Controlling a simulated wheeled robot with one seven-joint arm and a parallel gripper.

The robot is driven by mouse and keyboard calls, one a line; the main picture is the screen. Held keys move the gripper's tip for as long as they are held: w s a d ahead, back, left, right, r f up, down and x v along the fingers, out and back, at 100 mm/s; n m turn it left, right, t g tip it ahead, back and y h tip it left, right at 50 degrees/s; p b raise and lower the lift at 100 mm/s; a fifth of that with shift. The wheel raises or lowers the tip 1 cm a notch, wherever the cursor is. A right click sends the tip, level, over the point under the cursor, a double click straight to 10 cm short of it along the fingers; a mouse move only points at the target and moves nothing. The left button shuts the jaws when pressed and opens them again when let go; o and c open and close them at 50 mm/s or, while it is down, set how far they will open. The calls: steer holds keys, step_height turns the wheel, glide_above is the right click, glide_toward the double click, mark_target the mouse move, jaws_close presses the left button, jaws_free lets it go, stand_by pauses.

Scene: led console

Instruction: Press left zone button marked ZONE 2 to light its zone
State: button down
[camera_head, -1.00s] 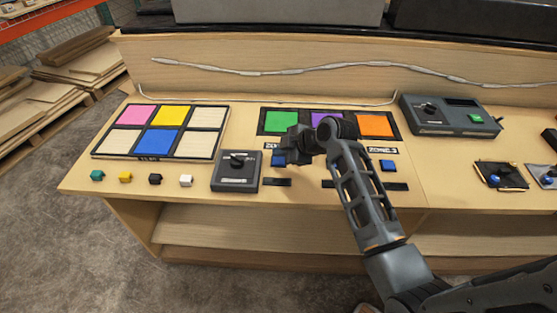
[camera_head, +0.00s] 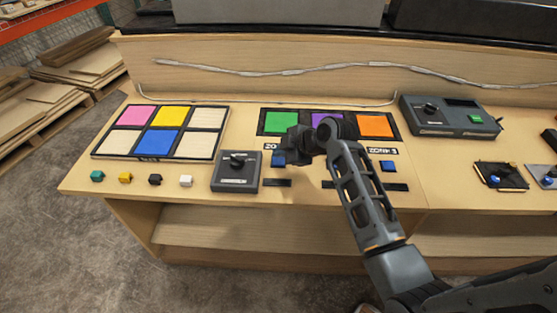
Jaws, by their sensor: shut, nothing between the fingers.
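The zone panel has a row of green (camera_head: 281,123), purple (camera_head: 326,118) and orange (camera_head: 375,126) squares on a black strip; the purple one is partly behind my arm. The left blue button (camera_head: 277,159) sits below the green square, its right side close to or covered by my gripper. Its label (camera_head: 270,146) shows only "ZO"; the number is hidden. My gripper (camera_head: 294,161) is shut and empty, pointing down just right of the left button. I cannot tell whether it touches the button or the panel. The right blue button (camera_head: 388,166) is under a ZONE 3 label (camera_head: 383,150).
A tile board (camera_head: 160,157) and several small colored blocks are farther left. A grey console (camera_head: 450,117) stands at the right.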

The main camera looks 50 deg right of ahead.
mark_target(281, 163)
steer(key=shift+f, duration=0.15)
stand_by(0.5)
steer(key=shift+f+b, duration=0.3)
steer(key=shift+f+b, duration=0.35)
steer(key=shift+f, duration=0.05)
stand_by(0.9)
steer(key=shift+r+p, duration=0.7)
steer(key=shift+r, duration=0.15)
step_height(281, 163, up, 5)
steer(key=p, duration=0.4)
stand_by(0.9)
